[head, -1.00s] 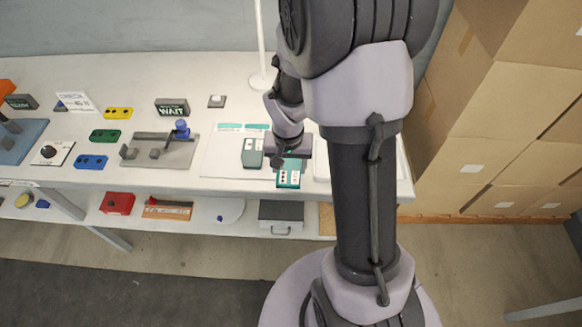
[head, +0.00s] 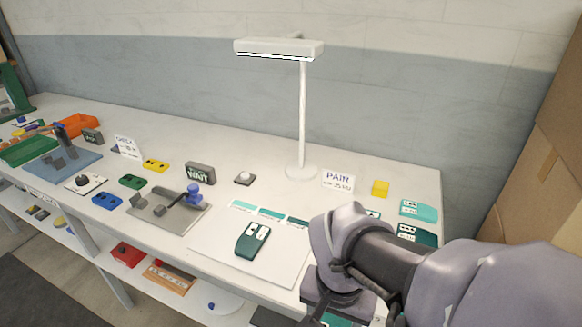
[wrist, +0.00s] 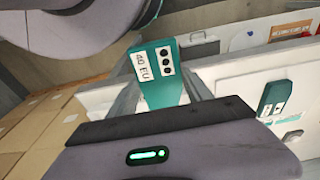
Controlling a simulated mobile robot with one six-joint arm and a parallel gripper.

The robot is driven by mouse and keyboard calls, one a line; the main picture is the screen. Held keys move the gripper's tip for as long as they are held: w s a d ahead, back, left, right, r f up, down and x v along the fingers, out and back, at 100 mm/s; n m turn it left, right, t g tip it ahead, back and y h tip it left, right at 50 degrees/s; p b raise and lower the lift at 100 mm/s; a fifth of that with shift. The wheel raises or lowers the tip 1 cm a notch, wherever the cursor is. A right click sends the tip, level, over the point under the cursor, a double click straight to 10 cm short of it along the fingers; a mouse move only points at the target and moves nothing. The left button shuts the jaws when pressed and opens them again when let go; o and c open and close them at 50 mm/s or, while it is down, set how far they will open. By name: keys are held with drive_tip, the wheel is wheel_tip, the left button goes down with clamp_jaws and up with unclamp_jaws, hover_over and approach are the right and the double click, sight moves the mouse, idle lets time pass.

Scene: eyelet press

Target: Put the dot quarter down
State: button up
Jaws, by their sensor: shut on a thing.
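The dot quarter, a dark teal piece with a white label and black dots (wrist: 158,76), is held between the fingers of my gripper (wrist: 162,98) in the wrist view. In the head view my gripper (head: 335,303) is at the bottom, by the front right of the white mat (head: 205,246). Only a teal sliver of the held piece (head: 338,320) shows there. Another dark teal quarter (head: 245,246) with a white label lies on the mat, left of my gripper; it also shows in the wrist view (wrist: 272,97).
A white lamp (head: 302,120) stands behind the mat, with a PAIR sign (head: 338,181) beside it. A yellow block (head: 380,188) and teal cards (head: 419,211) are at the back right. The metal press plate (head: 150,212) with a blue knob is left of the mat. Brown boxes (wrist: 55,125) stand nearby.

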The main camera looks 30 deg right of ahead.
drive_tip(key=w+d+p, duration=0.2)
drive_tip(key=p, duration=0.4)
drive_tip(key=w+d+r+p, duration=0.1)
drive_tip(key=w+d+p, duration=0.1)
drive_tip(key=p, duration=0.3)
drive_tip(key=shift+w+d+p, duration=0.25)
drive_tip(key=shift+d+p, duration=0.15)
drive_tip(key=w+d+f+b, duration=0.1)
drive_tip(key=d, duration=0.1)
drive_tip(key=w+d+b, duration=0.1)
drive_tip(key=w+d, duration=0.1)
drive_tip(key=w+d+f+b, duration=0.1)
drive_tip(key=w+d, duration=0.1)
drive_tip(key=shift+w+f, duration=0.2)
drive_tip(key=shift+f, duration=0.1)
wheel_tip(320, 180, down, 4)
drive_tip(key=shift+r+b, duration=0.2)
drive_tip(key=shift+b, duration=1.05)
drive_tip(key=shift+r, duration=0.2)
drive_tip(key=shift+f, duration=0.1)
drive_tip(key=o, duration=1.3)
drive_tip(key=shift+o, duration=0.2)
